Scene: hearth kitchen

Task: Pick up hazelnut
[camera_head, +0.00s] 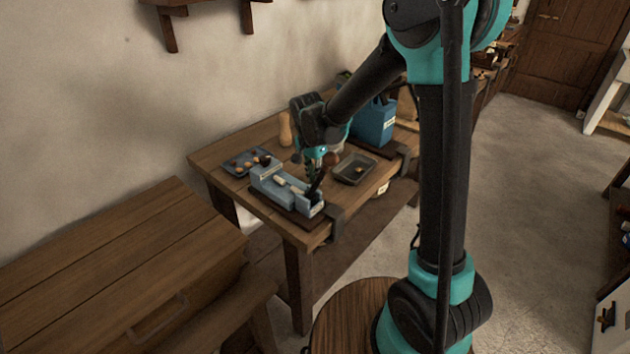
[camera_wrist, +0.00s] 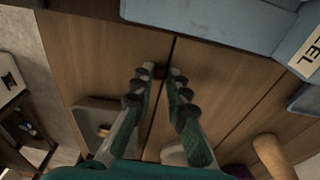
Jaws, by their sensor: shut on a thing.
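My gripper (camera_wrist: 160,74) is shut on a small brown thing, which looks like the hazelnut (camera_wrist: 160,70), at its fingertips in the wrist view. Most of it is hidden by the fingertips. In the head view my gripper (camera_head: 315,186) points down over the near end of a blue-grey block-like fixture (camera_head: 270,177) on the wooden table (camera_head: 222,152). The hazelnut cannot be made out there. I cannot tell how high it is above the surface.
A grey tray (camera_head: 342,178) with a small brownish piece in it lies right of my gripper. A tray with several small round things (camera_head: 232,168) lies left. A blue box (camera_head: 373,125) and a pale wooden bottle-shaped thing (camera_head: 285,130) stand behind.

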